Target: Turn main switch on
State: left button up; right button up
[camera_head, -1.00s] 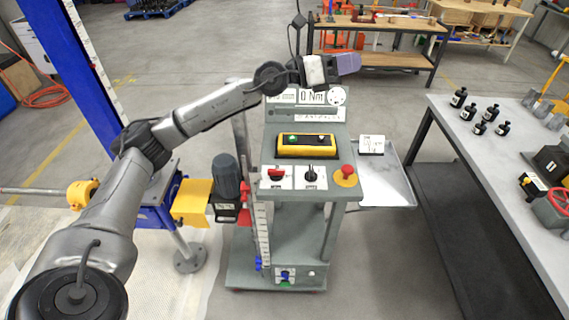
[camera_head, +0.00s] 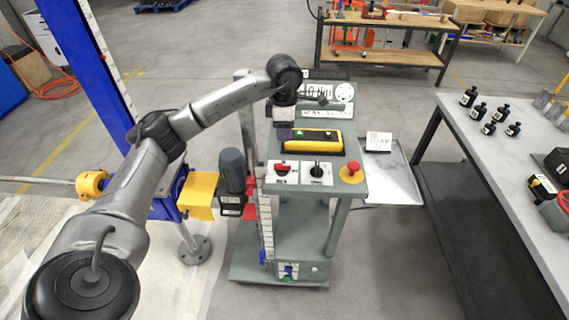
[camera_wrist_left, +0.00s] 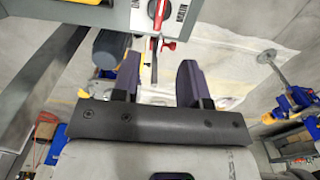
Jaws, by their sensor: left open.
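The main switch seems to be the red-handled rotary switch (camera_head: 283,168) on a white plate at the front left of the grey cart's panel. In the left wrist view its red handle (camera_wrist_left: 157,15) shows at the top edge, partly cut off. My left gripper (camera_head: 284,126) hangs over the left side of the panel, behind the switch in the picture, apart from it. In the left wrist view its two purple fingers (camera_wrist_left: 158,72) are spread, with nothing gripped between them. My right gripper is not in view.
A black-knob switch (camera_head: 317,168) and a red mushroom button (camera_head: 352,172) sit to the right. A yellow box (camera_head: 312,143) with a green light lies behind. A motor (camera_head: 232,172) stands left of the cart. A table (camera_head: 510,160) holds several black bottles.

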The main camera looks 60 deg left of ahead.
aim_at(284, 165)
pick_arm(q)
notch_tip(284, 165, down, 14)
jog(key=shift+r+b, duration=0.15)
jog(key=shift+b, duration=0.55)
jog(key=shift+c, duration=0.3)
grip_shut()
